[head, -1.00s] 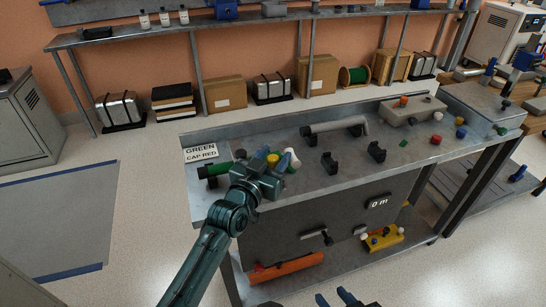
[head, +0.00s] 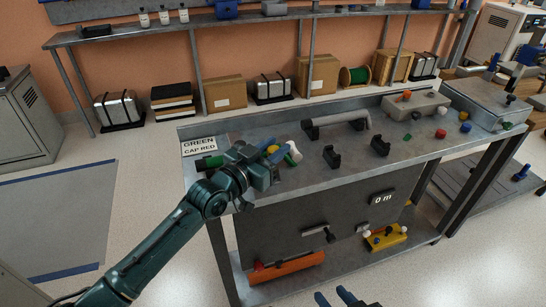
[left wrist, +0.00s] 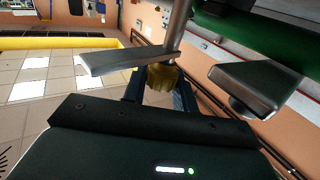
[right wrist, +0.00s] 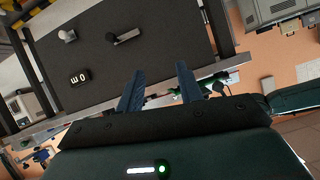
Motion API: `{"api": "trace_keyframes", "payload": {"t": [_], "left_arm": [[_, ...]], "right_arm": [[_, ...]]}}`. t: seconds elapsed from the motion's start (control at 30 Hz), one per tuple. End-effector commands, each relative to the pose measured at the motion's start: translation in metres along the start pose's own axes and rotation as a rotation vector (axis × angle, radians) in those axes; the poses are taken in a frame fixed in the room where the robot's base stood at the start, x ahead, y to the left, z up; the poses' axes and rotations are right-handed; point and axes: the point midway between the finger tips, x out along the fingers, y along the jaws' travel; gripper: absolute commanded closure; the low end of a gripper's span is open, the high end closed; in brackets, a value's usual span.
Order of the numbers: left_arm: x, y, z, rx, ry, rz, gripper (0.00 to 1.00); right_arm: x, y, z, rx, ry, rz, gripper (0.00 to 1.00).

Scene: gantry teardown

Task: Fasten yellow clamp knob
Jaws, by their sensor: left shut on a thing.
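The yellow clamp knob (head: 272,150) shows at my left gripper near the left end of the bench. In the left wrist view the knob (left wrist: 163,78) sits at the end of a grey post, between the blue fingers of my left gripper (left wrist: 160,95), which is shut on it. Two grey wedge-shaped pieces (left wrist: 125,62) flank the post, partly covering the grip. A green cylinder (head: 210,162) lies just left of the gripper and is partly hidden by it. My right gripper (right wrist: 160,85) is open and empty, low in front of the bench; its tips show at the head view's bottom edge.
A grey bench (head: 330,178) carries black cradles (head: 332,157), a grey cylinder (head: 336,122), loose coloured caps and a sign (head: 199,146) reading "GREEN CAP RED". The floor at left is clear.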

Motion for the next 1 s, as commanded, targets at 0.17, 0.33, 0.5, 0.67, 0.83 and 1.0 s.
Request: {"api": "trace_keyframes", "payload": {"t": [0.17,0.33,0.5,0.67,0.83,1.0], "left_arm": [[0.002,0.001,0.002,0.011,0.016,0.098,0.95],[0.001,0.002,0.000,0.005,0.013,0.154,0.95],[0.000,0.002,-0.002,-0.002,0.006,0.171,0.95],[0.000,0.002,-0.003,-0.005,0.004,0.172,0.95],[0.000,0.001,-0.003,-0.004,0.004,0.171,0.69],[-0.001,0.000,-0.002,-0.003,0.002,0.169,0.55]], "right_arm": [[-0.006,0.007,0.010,0.010,0.075,0.017,0.64],[-0.016,0.013,0.006,-0.014,0.140,0.034,0.64],[-0.021,0.014,0.001,-0.025,0.168,0.041,0.64],[-0.022,0.014,-0.001,-0.026,0.169,0.041,0.64],[-0.022,0.014,-0.001,-0.026,0.168,0.041,0.64],[-0.022,0.014,0.000,-0.026,0.168,0.041,0.64]]}}
